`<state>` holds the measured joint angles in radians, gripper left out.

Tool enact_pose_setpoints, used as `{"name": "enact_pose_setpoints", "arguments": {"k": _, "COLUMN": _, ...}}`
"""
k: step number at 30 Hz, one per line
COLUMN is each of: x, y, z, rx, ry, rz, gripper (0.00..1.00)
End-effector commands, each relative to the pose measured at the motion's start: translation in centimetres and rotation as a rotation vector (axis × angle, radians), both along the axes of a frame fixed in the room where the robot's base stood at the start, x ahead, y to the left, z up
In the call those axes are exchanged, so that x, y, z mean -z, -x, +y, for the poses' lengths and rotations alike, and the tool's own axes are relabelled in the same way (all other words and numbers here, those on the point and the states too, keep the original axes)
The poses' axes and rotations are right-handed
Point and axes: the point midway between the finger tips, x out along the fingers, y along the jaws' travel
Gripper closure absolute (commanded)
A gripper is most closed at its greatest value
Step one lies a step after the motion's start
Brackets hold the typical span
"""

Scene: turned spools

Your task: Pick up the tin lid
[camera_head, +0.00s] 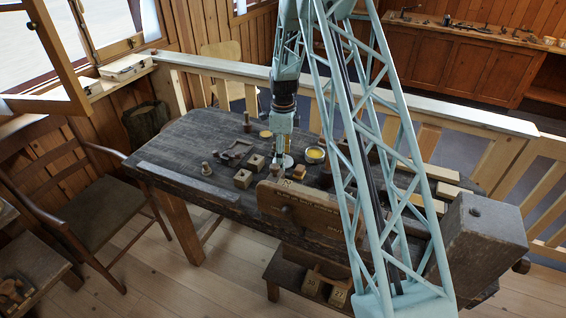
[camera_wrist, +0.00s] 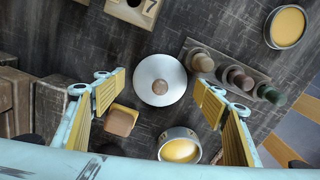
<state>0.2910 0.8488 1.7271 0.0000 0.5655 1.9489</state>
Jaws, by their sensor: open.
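The tin lid, a pale round disc with a brown wooden knob (camera_wrist: 160,80), lies on the dark workbench. In the head view the lid (camera_head: 287,162) shows partly, right under my gripper (camera_head: 283,150). In the wrist view my gripper (camera_wrist: 159,78) is open and empty, its yellow-padded fingers to either side of the lid. Whether the fingertips touch the bench is not clear. A round tin with yellow contents (camera_wrist: 181,147) sits close to the lid, just inside the right finger.
A brown-and-yellow block (camera_wrist: 119,120) lies near the left finger. A rack of several turned pegs (camera_wrist: 236,77) stands right of the lid, close to the right finger. A yellow-filled dish (camera_wrist: 287,27) and a holed wooden block (camera_wrist: 133,9) lie farther off.

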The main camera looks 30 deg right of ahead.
Motion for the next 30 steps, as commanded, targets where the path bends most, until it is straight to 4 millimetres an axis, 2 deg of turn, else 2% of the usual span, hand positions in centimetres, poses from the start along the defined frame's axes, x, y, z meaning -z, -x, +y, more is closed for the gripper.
{"name": "enact_pose_setpoints", "arguments": {"k": 7, "x": -0.01, "y": 0.01, "z": 0.00, "rx": 0.000, "ry": 0.000, "rz": 0.000, "gripper": 0.35}}
{"name": "enact_pose_setpoints", "arguments": {"k": 15, "x": -0.02, "y": 0.01, "z": 0.00, "rx": 0.000, "ry": 0.000, "rz": 0.000, "gripper": 0.58}}
{"name": "enact_pose_setpoints", "arguments": {"k": 30, "x": -0.65, "y": -0.02, "z": -0.01, "rx": 0.000, "ry": 0.000, "rz": 0.000, "gripper": 0.59}}
